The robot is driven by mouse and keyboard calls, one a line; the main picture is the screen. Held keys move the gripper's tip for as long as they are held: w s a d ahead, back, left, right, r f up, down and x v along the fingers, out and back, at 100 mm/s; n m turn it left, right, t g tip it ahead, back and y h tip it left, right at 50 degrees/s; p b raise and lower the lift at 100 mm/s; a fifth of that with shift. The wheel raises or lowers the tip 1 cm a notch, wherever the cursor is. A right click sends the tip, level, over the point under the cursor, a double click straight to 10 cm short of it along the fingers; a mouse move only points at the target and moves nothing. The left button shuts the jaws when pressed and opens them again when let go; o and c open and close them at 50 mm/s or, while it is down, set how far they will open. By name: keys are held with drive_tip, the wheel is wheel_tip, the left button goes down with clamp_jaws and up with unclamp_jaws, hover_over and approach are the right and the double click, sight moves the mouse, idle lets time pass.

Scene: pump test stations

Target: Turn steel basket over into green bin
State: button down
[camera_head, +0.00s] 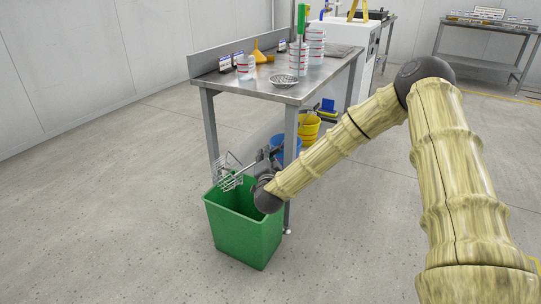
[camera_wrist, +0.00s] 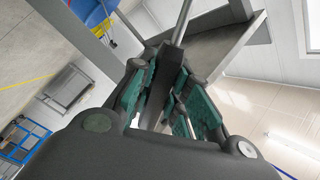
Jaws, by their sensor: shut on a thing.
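The steel basket (camera_head: 229,172), a wire mesh basket, is over the green bin (camera_head: 244,232) in the head view, tilted on its side. My gripper (camera_head: 267,158) is above the bin's back right part, to the right of the basket. The mesh part of the basket is not visible in the wrist view. I cannot tell whether anything is in the basket; the bin's inside is partly hidden.
A steel table (camera_head: 262,91) stands behind the bin, with white containers, an orange funnel (camera_head: 259,56) and a strainer (camera_head: 284,80) on it. A yellow bucket (camera_head: 308,127) and a blue bucket (camera_head: 291,149) are beneath it. Floor left of the bin is clear.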

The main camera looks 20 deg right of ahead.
drive_tip(key=shift+w+a+r+n+p, duration=0.15)
drive_tip(key=shift+a+r+n+p, duration=0.15)
drive_tip(key=shift+r+p, duration=0.2)
drive_tip(key=shift+w+a+r+n+p, duration=0.1)
drive_tip(key=shift+a+r+n+p, duration=0.1)
drive_tip(key=shift+a+r+p, duration=0.25)
drive_tip(key=a+r+n+p, duration=0.1)
drive_tip(key=p, duration=0.1)
drive_tip(key=w+a+r+n+p, duration=0.1)
drive_tip(key=a+r, duration=0.1)
drive_tip(key=shift+n+p, duration=0.4)
drive_tip(key=shift+w+a+r+n+p, duration=0.2)
drive_tip(key=shift+a+n+p, duration=0.2)
drive_tip(key=shift+p, duration=0.05)
drive_tip(key=shift+w+a+r+n+p, duration=0.2)
drive_tip(key=shift+a+n+p, duration=0.2)
drive_tip(key=w+a+n+p, duration=0.2)
drive_tip(key=a+n+p, duration=0.2)
drive_tip(key=a, duration=0.3)
drive_tip(key=shift+w+n, duration=0.3)
drive_tip(key=shift+n, duration=0.5)
drive_tip(key=shift+r, duration=0.15)
